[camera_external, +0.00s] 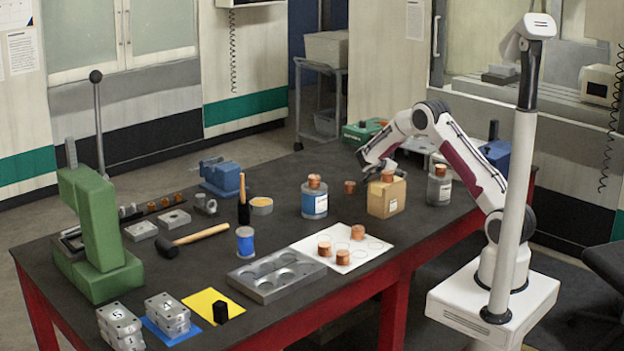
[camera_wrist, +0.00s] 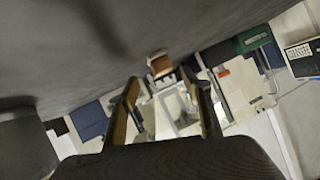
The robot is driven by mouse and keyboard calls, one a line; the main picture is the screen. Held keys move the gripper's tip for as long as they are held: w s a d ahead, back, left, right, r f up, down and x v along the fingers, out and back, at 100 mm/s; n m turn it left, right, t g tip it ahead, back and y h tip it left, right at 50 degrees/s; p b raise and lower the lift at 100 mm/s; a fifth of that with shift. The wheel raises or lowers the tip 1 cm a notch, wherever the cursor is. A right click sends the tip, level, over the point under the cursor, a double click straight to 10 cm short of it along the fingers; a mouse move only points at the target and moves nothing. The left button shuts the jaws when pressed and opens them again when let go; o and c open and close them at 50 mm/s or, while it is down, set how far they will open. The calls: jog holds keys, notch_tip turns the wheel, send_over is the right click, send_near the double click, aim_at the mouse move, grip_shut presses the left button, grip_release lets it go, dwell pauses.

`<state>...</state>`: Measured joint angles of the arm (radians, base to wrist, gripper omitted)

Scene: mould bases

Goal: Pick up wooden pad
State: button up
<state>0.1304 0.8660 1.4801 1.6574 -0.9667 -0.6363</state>
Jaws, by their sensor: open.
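No piece is clearly recognisable as the wooden pad. A tan block (camera_external: 384,201) with a white label stands on the table at the back, and a copper-coloured round piece (camera_external: 388,176) sits on top of it. My gripper (camera_external: 372,168) is just above and left of this block, its tips partly hard to make out. In the wrist view my gripper (camera_wrist: 168,98) shows two separated fingers with nothing between them that I can see held. A small brown piece (camera_wrist: 160,66) shows beyond the fingertips; I cannot tell which piece it is.
A white sheet (camera_external: 378,251) and grey mould plate (camera_external: 262,290) lie in front. A green case (camera_external: 358,135) is behind.

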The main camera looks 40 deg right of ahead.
jog(key=shift+w+x, duration=0.2)
jog(key=shift+x, duration=1.65)
grip_shut()
